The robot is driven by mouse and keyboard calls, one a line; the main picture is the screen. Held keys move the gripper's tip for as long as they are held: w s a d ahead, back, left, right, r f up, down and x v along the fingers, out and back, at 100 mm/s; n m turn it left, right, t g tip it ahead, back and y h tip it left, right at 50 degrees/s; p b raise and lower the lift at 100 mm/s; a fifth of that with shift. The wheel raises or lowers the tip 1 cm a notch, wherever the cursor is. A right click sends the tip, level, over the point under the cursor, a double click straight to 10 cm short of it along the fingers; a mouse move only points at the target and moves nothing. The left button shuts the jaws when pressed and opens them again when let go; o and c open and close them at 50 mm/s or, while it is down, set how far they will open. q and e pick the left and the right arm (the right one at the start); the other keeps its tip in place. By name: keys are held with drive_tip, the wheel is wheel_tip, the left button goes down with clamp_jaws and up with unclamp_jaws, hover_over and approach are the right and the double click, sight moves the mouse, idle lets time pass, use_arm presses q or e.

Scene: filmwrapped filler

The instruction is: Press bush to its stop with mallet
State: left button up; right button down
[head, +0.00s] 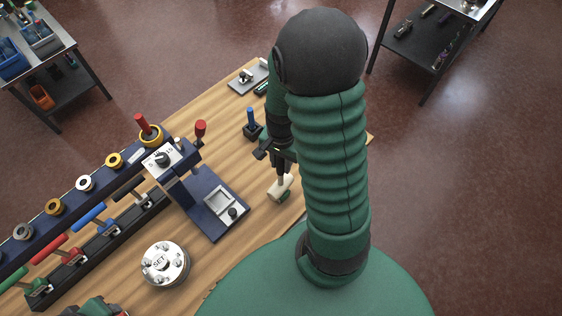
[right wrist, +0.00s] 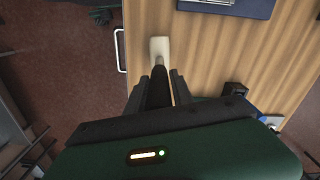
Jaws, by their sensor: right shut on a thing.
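My right gripper (head: 279,160) is shut on the dark handle of the mallet, whose cream head (head: 280,187) hangs low over the near edge of the bench. In the right wrist view the handle runs between the fingers (right wrist: 162,88), with the cream head (right wrist: 159,48) beyond their tips. A blue fixture (head: 205,212) stands left of the mallet, apart from it. A silver block (head: 162,159) with a dark round part is at its upper end; I cannot tell whether this is the bush or how deep it sits. My left gripper's fingers do not show.
A dark rail with several coloured rings (head: 85,183) and a row of coloured-handled clamps (head: 90,218) line the left. A round silver "SET" piece (head: 164,263) lies in front. A blue-handled tool in a black holder (head: 252,126) stands behind the mallet.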

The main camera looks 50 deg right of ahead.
drive_tip(key=shift+f, duration=0.25)
idle(0.4)
drive_tip(key=shift+s+a+f+b, duration=0.15)
drive_tip(key=shift+b, duration=0.15)
drive_tip(key=shift+f, duration=0.35)
idle(0.4)
idle(0.7)
wheel_tip(320, 180, up, 2)
drive_tip(key=shift+r+p, duration=0.1)
drive_tip(key=shift+p, duration=0.75)
wheel_tip(320, 180, up, 3)
drive_tip(key=p, duration=0.3)
